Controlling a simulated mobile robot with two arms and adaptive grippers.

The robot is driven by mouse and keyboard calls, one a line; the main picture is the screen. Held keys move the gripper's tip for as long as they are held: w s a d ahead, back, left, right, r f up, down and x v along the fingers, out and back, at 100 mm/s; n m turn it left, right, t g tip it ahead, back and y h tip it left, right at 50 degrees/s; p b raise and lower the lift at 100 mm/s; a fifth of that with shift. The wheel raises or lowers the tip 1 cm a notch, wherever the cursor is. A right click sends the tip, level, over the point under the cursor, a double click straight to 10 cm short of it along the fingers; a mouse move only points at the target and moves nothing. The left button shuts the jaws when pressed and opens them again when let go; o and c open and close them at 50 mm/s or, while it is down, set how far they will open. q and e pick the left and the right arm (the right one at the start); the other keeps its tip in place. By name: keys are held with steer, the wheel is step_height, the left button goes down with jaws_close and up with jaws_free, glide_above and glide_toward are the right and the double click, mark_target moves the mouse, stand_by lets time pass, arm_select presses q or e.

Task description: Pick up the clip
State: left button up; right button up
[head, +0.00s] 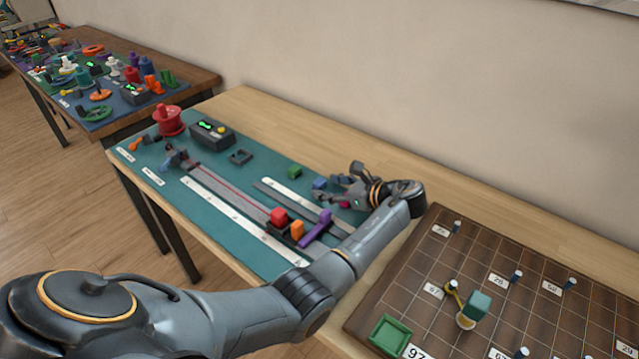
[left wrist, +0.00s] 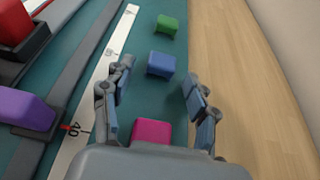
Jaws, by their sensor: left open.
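Small coloured blocks that may be the clips lie in a row on the teal mat. They are a green block (head: 295,172), a blue block (head: 320,183) and a pink block (head: 345,205); I cannot tell which one is meant. My left gripper (head: 340,188) is open and empty over this row. In the left wrist view the pink block (left wrist: 152,132) lies low between the fingers, partly hidden by the gripper body. The blue block (left wrist: 161,64) is just past the fingertips (left wrist: 157,78), and the green block (left wrist: 167,25) is farther off. My right gripper is not in view.
Red (head: 279,216), orange (head: 297,230) and purple (head: 318,228) pieces sit by the grey rail beside a white ruler (head: 240,220). A red spool (head: 167,120) and dark device (head: 211,134) stand at the far end. A brown gridded board (head: 400,290) with pegs is right.

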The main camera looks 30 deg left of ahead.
arm_select(q)
steer(key=shift+a+f, duration=0.1)
steer(key=shift+a, duration=0.1)
steer(key=c, duration=0.8)
steer(key=shift+d, duration=0.1)
